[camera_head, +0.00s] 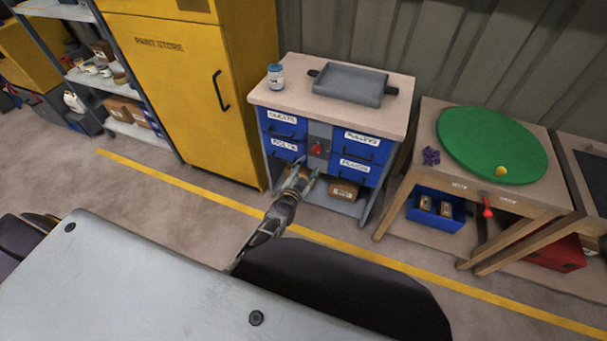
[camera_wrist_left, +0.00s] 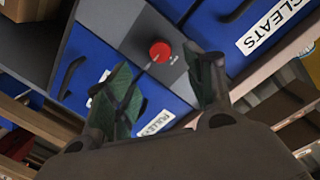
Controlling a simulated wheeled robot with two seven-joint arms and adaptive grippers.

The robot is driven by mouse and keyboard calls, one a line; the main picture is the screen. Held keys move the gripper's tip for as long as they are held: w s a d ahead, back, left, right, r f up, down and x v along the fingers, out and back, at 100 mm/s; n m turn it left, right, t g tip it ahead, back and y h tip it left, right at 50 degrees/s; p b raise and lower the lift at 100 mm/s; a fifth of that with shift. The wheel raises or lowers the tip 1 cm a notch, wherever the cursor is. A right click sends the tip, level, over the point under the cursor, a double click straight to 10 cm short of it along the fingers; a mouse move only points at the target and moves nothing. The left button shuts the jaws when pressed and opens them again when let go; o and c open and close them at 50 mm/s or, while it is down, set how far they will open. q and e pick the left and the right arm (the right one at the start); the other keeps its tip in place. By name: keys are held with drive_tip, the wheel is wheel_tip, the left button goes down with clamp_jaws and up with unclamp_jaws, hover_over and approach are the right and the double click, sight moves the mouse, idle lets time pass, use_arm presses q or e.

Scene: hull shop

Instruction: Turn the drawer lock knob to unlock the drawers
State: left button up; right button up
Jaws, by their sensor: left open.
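The drawer lock knob (camera_head: 317,149) is small and red, on a grey panel between the blue drawers of a bench cabinet. It also shows in the left wrist view (camera_wrist_left: 160,52), with a thin pale mark on the panel beside it. My left gripper (camera_head: 306,170) is open and empty, in front of the cabinet and just below the knob in the head view. In the left wrist view its two green-padded fingers (camera_wrist_left: 166,80) are spread, with the knob beyond the gap and apart from them. The blue drawers (camera_head: 360,149) appear closed. My right gripper is not in view.
A jar (camera_head: 275,77) and a grey tray (camera_head: 350,83) stand on the cabinet top. A cardboard box (camera_head: 343,190) sits on the shelf below the drawers. A yellow cabinet (camera_head: 195,90) stands close on the left, a wooden table with a green disc (camera_head: 490,145) on the right.

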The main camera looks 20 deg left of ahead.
use_arm(q)
drive_tip(key=shift+s+r, duration=0.1)
drive_tip(key=shift+s, duration=1.4)
